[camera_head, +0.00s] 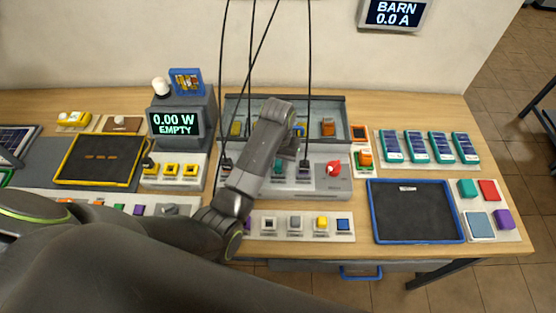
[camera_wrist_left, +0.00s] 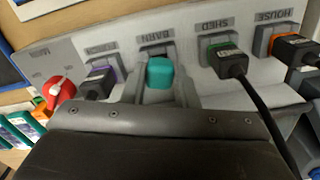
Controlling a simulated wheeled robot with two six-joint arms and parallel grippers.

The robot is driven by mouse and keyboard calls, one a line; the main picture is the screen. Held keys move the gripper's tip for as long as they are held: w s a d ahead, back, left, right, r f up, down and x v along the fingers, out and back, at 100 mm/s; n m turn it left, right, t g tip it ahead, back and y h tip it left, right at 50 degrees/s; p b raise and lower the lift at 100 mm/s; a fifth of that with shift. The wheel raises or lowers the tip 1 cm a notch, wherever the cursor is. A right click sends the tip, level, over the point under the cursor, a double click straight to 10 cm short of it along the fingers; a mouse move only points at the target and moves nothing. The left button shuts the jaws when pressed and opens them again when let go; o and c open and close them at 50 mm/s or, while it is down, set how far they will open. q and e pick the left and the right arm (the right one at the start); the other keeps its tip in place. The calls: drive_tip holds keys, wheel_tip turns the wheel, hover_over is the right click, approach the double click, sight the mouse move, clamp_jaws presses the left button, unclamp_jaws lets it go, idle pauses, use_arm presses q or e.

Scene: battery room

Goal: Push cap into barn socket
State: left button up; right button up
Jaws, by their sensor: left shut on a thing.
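My left gripper (camera_wrist_left: 160,88) is shut on a teal cap (camera_wrist_left: 160,72), which sits between its fingers in the left wrist view. The cap is right at the barn socket (camera_wrist_left: 153,49), under the label BARN, and covers part of it. I cannot tell whether the cap touches the socket or how deep it sits. In the head view the left gripper (camera_head: 284,160) points down over the grey socket panel (camera_head: 258,190), and the cap is too small or hidden to make out surely. My right gripper is not in view.
Black-corded plugs stand on both sides: the shed plug (camera_wrist_left: 232,64) with a green ring and a plug by a purple-ringed socket (camera_wrist_left: 97,84). A red knob (camera_wrist_left: 61,92) is at the panel's end. A wall display (camera_head: 395,13) reads BARN 0.0 A. The blue-rimmed tray (camera_head: 371,210) is empty.

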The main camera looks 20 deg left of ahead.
use_arm(q)
drive_tip(key=shift+f, duration=0.1)
idle(0.9)
drive_tip(key=shift+f, duration=0.5)
drive_tip(key=o, duration=0.6)
drive_tip(key=shift+o, duration=0.2)
drive_tip(key=shift+r, duration=0.15)
